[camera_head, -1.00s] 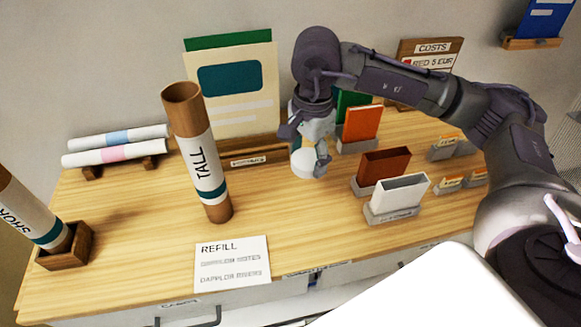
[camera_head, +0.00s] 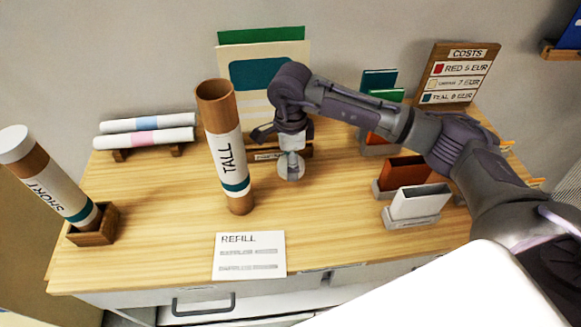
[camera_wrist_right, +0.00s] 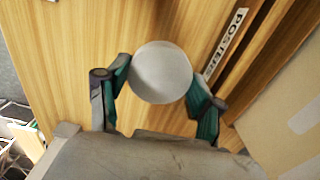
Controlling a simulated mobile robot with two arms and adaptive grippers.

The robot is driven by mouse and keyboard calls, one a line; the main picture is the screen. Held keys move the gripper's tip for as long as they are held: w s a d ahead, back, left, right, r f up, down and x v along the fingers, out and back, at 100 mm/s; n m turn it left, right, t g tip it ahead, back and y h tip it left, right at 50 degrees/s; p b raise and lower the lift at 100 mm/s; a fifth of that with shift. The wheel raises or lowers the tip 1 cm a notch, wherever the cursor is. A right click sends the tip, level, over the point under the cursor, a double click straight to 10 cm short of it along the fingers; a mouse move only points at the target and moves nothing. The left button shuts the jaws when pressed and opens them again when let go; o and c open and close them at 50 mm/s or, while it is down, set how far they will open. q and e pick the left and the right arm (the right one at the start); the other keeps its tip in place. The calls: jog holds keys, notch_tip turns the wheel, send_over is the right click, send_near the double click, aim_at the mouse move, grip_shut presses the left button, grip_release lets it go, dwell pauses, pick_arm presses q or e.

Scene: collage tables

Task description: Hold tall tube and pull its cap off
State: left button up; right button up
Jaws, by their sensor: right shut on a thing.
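The tall tube (camera_head: 223,150), brown with a white TALL label and a teal band, stands on the table (camera_head: 330,225) and leans slightly. Its top end is open and bare. My right gripper (camera_head: 291,155) is to the right of the tube, apart from it, and points down. It is shut on a round white cap (camera_head: 289,168). In the right wrist view the cap (camera_wrist_right: 161,72) sits between the two fingers of my right gripper (camera_wrist_right: 160,90). I cannot tell whether the cap touches the table. My left gripper is not in view.
A short tube (camera_head: 48,180) with a white cap leans in a wooden holder (camera_head: 93,233) at left. Rolled papers (camera_head: 147,130) and a poster stand (camera_head: 262,75) are behind. Card boxes (camera_head: 415,205) are at right. A REFILL note (camera_head: 249,256) lies in front.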

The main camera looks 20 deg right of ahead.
notch_tip(320, 180, down, 4)
jog(key=shift+r+p, duration=0.15)
jog(key=shift+p, duration=0.65)
jog(key=shift+f, duration=0.35)
jog(key=o, duration=0.8)
jog(key=shift+b, duration=0.3)
jog(key=o, duration=0.5)
